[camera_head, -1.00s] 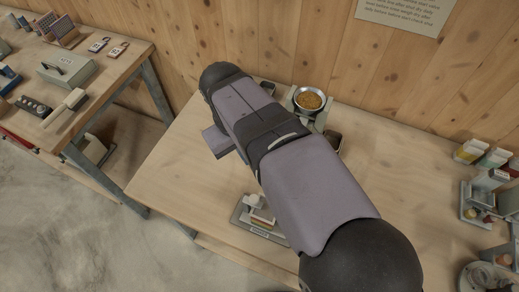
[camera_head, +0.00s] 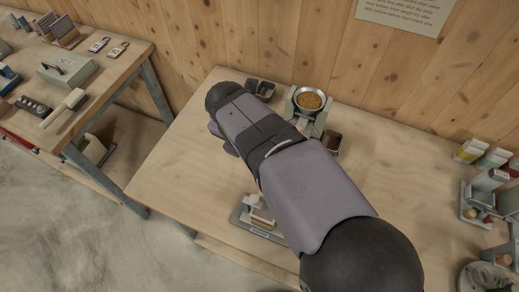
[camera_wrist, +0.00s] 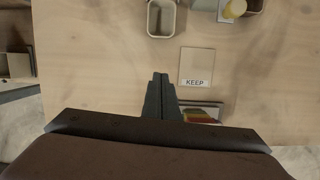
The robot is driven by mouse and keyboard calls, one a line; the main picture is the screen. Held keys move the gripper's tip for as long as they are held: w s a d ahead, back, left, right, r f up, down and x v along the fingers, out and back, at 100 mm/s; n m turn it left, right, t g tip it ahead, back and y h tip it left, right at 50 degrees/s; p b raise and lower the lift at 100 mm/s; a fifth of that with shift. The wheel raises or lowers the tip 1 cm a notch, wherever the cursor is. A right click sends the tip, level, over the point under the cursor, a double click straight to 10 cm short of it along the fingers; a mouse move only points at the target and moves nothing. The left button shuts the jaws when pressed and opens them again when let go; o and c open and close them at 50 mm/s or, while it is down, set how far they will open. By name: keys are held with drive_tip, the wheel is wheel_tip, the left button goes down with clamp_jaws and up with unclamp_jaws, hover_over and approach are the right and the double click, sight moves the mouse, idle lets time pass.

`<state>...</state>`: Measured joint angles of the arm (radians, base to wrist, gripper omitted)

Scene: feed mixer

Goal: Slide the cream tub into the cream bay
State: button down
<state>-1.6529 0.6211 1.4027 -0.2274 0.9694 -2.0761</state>
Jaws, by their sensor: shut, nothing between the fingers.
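A pale-rimmed open tub (camera_wrist: 161,18), which looks like the cream tub, stands at the top of the wrist view. I cannot pick out the cream bay for certain. My gripper (camera_wrist: 160,76) is shut and empty over bare table, below the pale-rimmed tub in the wrist view and apart from it. In the head view my arm hides its fingers.
A metal bowl of brown feed (camera_head: 310,99) sits on the stand. A square plate marked KEEP (camera_wrist: 197,67) lies right of my fingers. A small tray with pieces (camera_head: 258,218) lies near the front edge. Cartons (camera_head: 471,150) stand far right. The table's left part is clear.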

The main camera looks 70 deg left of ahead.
drive_tip(key=shift+n, duration=0.5)
drive_tip(key=p+x, duration=0.2)
drive_tip(key=x, duration=0.7)
drive_tip(key=shift+f+p, duration=0.3)
drive_tip(key=shift+p, duration=0.1)
drive_tip(key=shift+w+a+f+p, duration=0.1)
drive_tip(key=shift+w+a+p, duration=0.65)
drive_tip(key=shift+w+a, duration=0.25)
drive_tip(key=shift+w+a+f, duration=0.1)
drive_tip(key=shift+w+a, duration=0.3)
drive_tip(key=shift+w, duration=0.1)
